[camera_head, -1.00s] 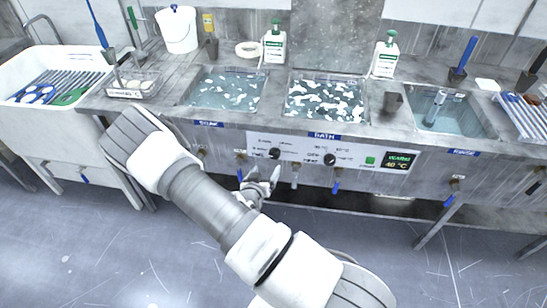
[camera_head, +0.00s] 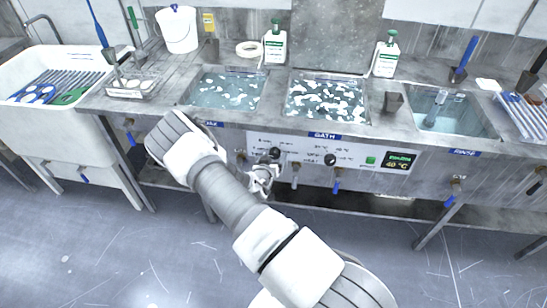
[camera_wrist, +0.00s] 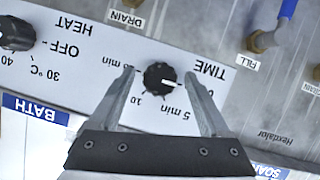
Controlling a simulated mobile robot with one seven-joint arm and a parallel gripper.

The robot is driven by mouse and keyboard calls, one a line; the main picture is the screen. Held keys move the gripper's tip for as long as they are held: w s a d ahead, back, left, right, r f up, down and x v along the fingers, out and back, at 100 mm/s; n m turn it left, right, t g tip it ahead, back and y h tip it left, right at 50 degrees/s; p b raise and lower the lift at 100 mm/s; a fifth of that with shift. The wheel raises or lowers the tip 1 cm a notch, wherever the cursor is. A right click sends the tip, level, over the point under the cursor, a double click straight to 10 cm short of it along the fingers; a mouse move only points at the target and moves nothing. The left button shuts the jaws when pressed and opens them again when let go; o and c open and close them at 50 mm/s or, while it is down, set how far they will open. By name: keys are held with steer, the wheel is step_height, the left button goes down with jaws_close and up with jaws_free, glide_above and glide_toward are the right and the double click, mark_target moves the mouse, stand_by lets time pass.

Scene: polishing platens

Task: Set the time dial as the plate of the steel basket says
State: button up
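The time dial (camera_wrist: 160,77) is a black knob on the white control panel (camera_wrist: 70,75), upside down in the wrist view. Its white pointer mark points right in that view, towards the right finger, not at the visible "5 min" or "10" marks. My gripper (camera_wrist: 159,72) is open, one finger on each side of the dial; contact cannot be told. In the head view the dial (camera_head: 274,153) is just above my gripper (camera_head: 268,172). The steel basket (camera_head: 133,84) stands on the counter at the left; the text on its plate is too small to read.
The heat dial (camera_wrist: 16,33) is beside the time dial, left in the wrist view. Drain and fill valves (camera_wrist: 258,42) with blue levers stick out nearby. Below the bath sign (camera_head: 325,135), a green button (camera_head: 371,161) and a display (camera_head: 399,161) reading 40 °C are at the panel's right.

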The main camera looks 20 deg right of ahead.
jaws_close()
